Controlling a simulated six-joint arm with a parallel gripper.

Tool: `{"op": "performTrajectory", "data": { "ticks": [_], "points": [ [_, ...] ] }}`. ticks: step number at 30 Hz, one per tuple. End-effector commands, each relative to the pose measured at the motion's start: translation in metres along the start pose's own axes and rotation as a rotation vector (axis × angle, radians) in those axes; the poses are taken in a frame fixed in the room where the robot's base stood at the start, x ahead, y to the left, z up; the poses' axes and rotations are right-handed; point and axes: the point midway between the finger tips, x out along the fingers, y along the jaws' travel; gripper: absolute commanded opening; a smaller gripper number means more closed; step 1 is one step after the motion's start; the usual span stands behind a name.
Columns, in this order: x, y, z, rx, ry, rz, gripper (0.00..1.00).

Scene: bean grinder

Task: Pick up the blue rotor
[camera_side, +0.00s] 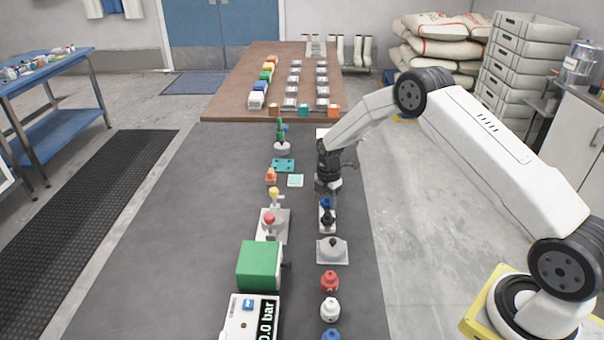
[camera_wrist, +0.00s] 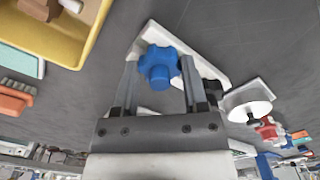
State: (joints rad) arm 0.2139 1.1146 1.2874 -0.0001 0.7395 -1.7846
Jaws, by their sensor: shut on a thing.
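The blue rotor (camera_wrist: 158,68) is a lobed blue knob with a round stub. In the wrist view it sits between the two fingertips of my gripper (camera_wrist: 160,62), which is shut on it. In the side view my gripper (camera_side: 327,188) points down over the row at the right of the dark bench, with the blue rotor (camera_side: 326,203) small and partly hidden at its tips. A white plate (camera_wrist: 208,70) lies behind the rotor in the wrist view. I cannot tell whether the rotor still touches it.
A black knob (camera_side: 328,220) stands close to my gripper. Nearer are a grey domed plate (camera_side: 332,250), a red bottle (camera_side: 329,281) and a white bottle (camera_side: 330,309). A green box (camera_side: 259,264) and a red-knobbed stand (camera_side: 270,222) are to the left. The bench's left side is clear.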

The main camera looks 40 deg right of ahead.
Motion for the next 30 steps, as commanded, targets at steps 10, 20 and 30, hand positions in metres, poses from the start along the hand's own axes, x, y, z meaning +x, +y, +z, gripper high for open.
{"op": "performTrajectory", "data": {
  "ticks": [10,20,30],
  "points": [
    [-0.005,0.001,0.000,0.000,0.000,0.001,0.00],
    [-0.036,-0.003,-0.001,0.000,0.000,0.001,0.00],
    [-0.072,-0.033,-0.006,0.000,0.000,0.002,0.00]
  ]
}}
